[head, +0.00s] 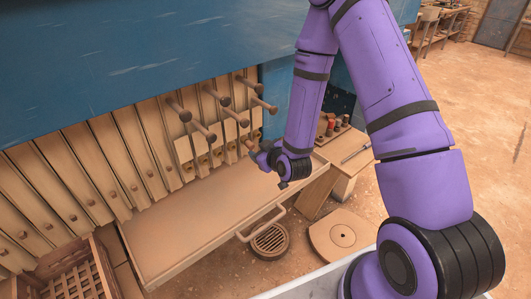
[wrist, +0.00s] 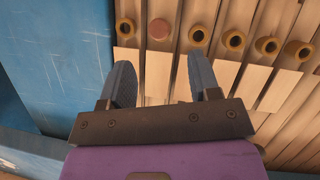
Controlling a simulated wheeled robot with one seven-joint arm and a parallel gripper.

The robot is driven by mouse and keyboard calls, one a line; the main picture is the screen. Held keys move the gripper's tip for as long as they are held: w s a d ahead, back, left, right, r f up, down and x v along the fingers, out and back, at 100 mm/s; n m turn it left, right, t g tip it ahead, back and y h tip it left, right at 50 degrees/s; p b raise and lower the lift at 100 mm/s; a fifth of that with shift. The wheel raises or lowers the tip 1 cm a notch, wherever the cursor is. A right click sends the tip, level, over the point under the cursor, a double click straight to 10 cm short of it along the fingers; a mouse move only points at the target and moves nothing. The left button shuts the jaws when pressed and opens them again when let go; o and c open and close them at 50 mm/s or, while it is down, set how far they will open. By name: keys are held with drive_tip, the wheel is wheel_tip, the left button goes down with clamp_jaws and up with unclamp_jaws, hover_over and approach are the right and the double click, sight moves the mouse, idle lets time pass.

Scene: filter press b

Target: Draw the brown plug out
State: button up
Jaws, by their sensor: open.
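The brown plug (wrist: 159,29) shows in the wrist view as a round reddish-brown end, seated in one of a row of round ports. The neighbouring ports, such as the one to its right (wrist: 198,34), are open with dark holes. My gripper (wrist: 163,78) is open and empty, its two blue-grey fingers spread below the plug in the picture, apart from it. In the head view my gripper (head: 262,157) is at the right end of the plate row, close to the ports.
Long knobbed handles (head: 213,136) stick out left of my gripper. A wide tray (head: 180,228) lies below the plates. A side table (head: 347,163) with small coloured pieces stands at right. A slatted crate (head: 70,272) sits at lower left.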

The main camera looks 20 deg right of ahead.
sight(252, 146)
drive_tip(key=x, duration=0.7)
drive_tip(key=shift+w+f, duration=0.1)
drive_tip(key=shift+w, duration=0.2)
drive_tip(key=shift+c, duration=0.3)
drive_tip(key=c, duration=0.9)
